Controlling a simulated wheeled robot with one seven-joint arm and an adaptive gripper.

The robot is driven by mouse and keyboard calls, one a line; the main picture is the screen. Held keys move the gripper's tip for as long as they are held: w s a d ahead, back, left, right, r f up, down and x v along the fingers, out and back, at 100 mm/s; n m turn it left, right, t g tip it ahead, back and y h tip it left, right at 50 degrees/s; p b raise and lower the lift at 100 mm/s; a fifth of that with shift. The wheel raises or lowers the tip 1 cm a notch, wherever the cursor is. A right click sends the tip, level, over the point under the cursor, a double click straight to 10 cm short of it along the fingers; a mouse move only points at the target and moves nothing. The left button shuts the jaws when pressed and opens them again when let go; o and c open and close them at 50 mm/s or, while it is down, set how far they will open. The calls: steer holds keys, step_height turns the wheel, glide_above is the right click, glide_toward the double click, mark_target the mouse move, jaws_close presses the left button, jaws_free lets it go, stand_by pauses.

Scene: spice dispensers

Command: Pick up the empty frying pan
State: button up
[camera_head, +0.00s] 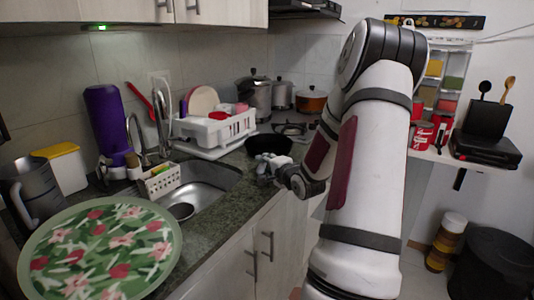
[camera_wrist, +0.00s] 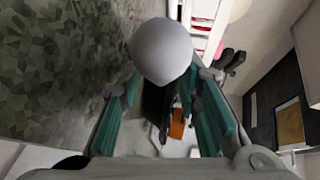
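The black frying pan (camera_head: 268,144) sits on the counter near the dish rack, and its inside looks dark and empty. My gripper (camera_head: 265,168) is just in front of the pan's near side; I cannot tell whether they touch. In the wrist view my gripper (camera_wrist: 165,95) has its teal finger pads apart. A dark object (camera_wrist: 155,103), perhaps part of the pan, shows between and beyond the fingers, partly hidden. A pale grey rounded shape (camera_wrist: 161,52) fills the space ahead of the fingertips; I cannot tell what it is.
A white dish rack (camera_head: 215,132) stands behind and left of the pan. The sink (camera_head: 205,185) is to the left. A stove (camera_head: 292,130) and several pots, including an orange pot (camera_head: 312,100), are behind. A round floral tray (camera_head: 100,250) is at the front left.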

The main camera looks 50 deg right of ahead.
steer(key=shift+x, duration=0.85)
steer(key=shift+c, duration=0.3)
jaws_close()
steer(key=shift+r, duration=0.1)
